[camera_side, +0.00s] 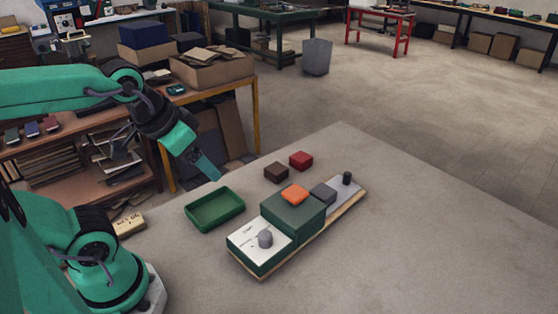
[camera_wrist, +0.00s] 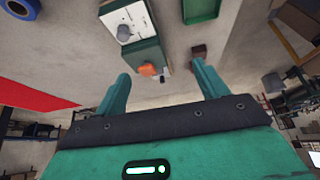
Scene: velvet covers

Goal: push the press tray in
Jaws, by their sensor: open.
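The press is a green box (camera_side: 293,214) on a wooden base board. A grey plate (camera_side: 342,195) with a grey block and a black knob (camera_side: 347,178) lies at the far right end. I cannot tell for certain which part is the tray. My gripper (camera_side: 206,168) is open and empty, raised to the left of the press. The wrist view shows its spread fingers (camera_wrist: 160,70) with the press beyond.
An open green dish (camera_side: 214,209) lies left of the press, apart from it. A dark brown block (camera_side: 276,172) and a red block (camera_side: 301,160) lie behind the press. The grey tabletop (camera_side: 420,250) is clear to the right. A shelf bench with boxes stands behind my arm.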

